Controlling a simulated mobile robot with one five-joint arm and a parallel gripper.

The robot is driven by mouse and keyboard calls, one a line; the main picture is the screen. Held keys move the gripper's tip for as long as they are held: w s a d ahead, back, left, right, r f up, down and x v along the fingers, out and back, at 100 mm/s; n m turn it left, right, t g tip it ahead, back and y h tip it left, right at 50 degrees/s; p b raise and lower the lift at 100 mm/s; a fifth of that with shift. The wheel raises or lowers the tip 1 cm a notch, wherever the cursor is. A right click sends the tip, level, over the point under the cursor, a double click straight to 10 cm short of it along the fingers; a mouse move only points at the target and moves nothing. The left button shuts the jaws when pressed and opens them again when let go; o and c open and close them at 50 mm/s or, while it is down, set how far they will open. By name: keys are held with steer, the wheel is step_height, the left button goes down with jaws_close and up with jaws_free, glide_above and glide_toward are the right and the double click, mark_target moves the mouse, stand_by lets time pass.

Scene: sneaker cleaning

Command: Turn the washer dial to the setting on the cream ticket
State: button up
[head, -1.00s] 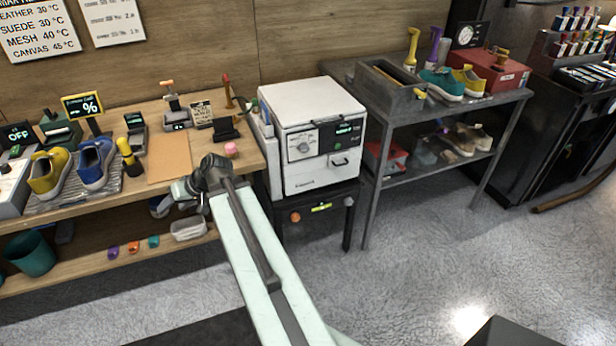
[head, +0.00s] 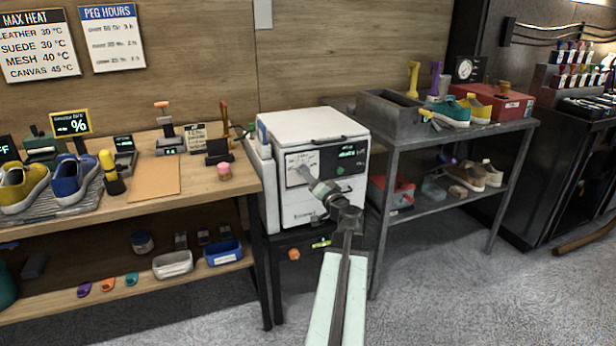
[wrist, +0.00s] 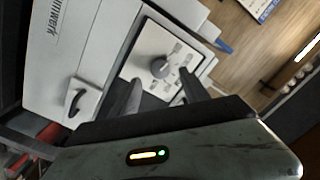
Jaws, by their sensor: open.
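The white washer (head: 315,125) stands on a dark stand. Its dial panel is at the upper left of its front, beside a lit green display (head: 350,153). In the head view my gripper (head: 304,172) reaches up to this panel and partly covers the dial. In the wrist view the round grey dial (wrist: 160,67) shows on its pale panel, with small printed marks that I cannot read. My gripper (wrist: 160,80) is open, with one finger to each side of the dial's lower part. Contact is unclear. A cream card (head: 197,133) with illegible small print stands on the bench.
The wooden bench (head: 215,193) on the left holds shoes, tools and a pink-topped jar (head: 224,172). A grey shelf (head: 460,133) with shoes and a red box (head: 505,103) stands close on the right. The floor in front is clear.

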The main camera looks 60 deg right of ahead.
steer(key=x, duration=0.5)
jaws_close()
steer(key=shift+m, duration=0.3)
steer(key=shift+a+m+h+b, duration=0.1)
steer(key=shift+m+h+b, duration=0.4)
steer(key=shift+m, duration=7.2)
